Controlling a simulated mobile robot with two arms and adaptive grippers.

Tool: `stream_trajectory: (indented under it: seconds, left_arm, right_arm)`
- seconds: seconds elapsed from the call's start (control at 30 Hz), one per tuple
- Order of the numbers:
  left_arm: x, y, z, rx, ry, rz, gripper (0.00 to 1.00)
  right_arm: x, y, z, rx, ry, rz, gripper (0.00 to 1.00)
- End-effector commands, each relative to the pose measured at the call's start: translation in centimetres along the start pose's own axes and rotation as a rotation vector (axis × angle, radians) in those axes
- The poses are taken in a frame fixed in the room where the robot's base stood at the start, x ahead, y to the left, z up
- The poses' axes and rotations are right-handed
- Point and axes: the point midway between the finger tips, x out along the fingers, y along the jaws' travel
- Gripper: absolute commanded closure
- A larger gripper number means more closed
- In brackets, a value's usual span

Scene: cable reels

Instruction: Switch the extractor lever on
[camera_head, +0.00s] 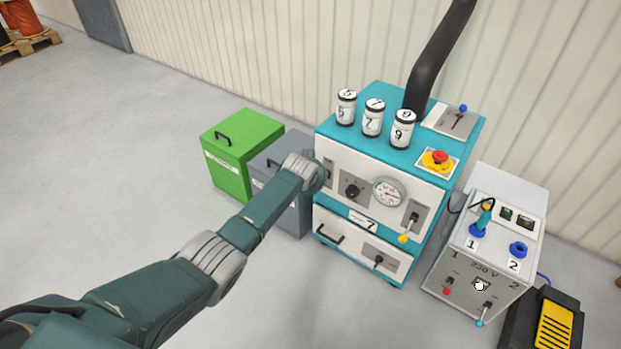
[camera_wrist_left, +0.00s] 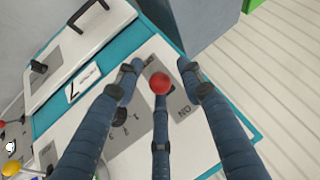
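In the left wrist view a red-knobbed lever (camera_wrist_left: 160,84) sits on a grey plate (camera_wrist_left: 183,108) marked "ON" on the teal-and-white machine's front panel. My left gripper (camera_wrist_left: 161,92) has its fingers spread around the red knob, two on one side and one opposite; contact cannot be told. In the head view my left arm reaches the machine's left front edge and hides this lever and most of the gripper. The machine (camera_head: 465,150) also has a blue-knobbed lever (camera_head: 462,109) on top and a yellow-knobbed lever (camera_head: 404,238) at front right. No readable label names the extractor.
Canisters (camera_head: 373,118) and a red emergency button (camera_head: 440,157) sit on the machine, beside a black hose (camera_head: 430,60). Green (camera_head: 240,140) and grey bins stand to its left. A 230 V box (camera_head: 505,240) and a yellow pedal (camera_head: 555,325) stand right.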

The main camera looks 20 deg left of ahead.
Motion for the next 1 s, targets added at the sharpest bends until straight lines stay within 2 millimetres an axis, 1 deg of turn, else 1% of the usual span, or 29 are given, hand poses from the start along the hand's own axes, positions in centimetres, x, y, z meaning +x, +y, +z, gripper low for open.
stream_trajectory:
  seconds: [0.27,0.5,0.7,0.8,1.0]
  left_arm:
    - [-3.4,-0.1,0.0,0.001,0.003,-0.002,0.61]
    - [-7.2,-0.2,0.1,-0.001,0.003,-0.003,0.61]
    - [-9.8,-0.2,0.1,-0.001,0.000,-0.004,0.61]
    - [-10.7,-0.2,0.2,-0.001,-0.001,-0.004,0.61]
    - [-11.2,-0.2,0.2,-0.001,-0.002,-0.004,0.61]
  right_arm:
    - [0.0,0.1,-0.1,0.000,0.001,0.001,0.54]
    - [0.0,0.1,-0.1,0.000,0.002,0.001,0.54]
    - [0.0,0.1,-0.1,0.000,0.002,0.001,0.54]
    - [0.0,0.1,-0.1,0.000,0.002,0.001,0.54]
    - [0.0,0.1,-0.1,0.000,0.002,0.001,0.54]
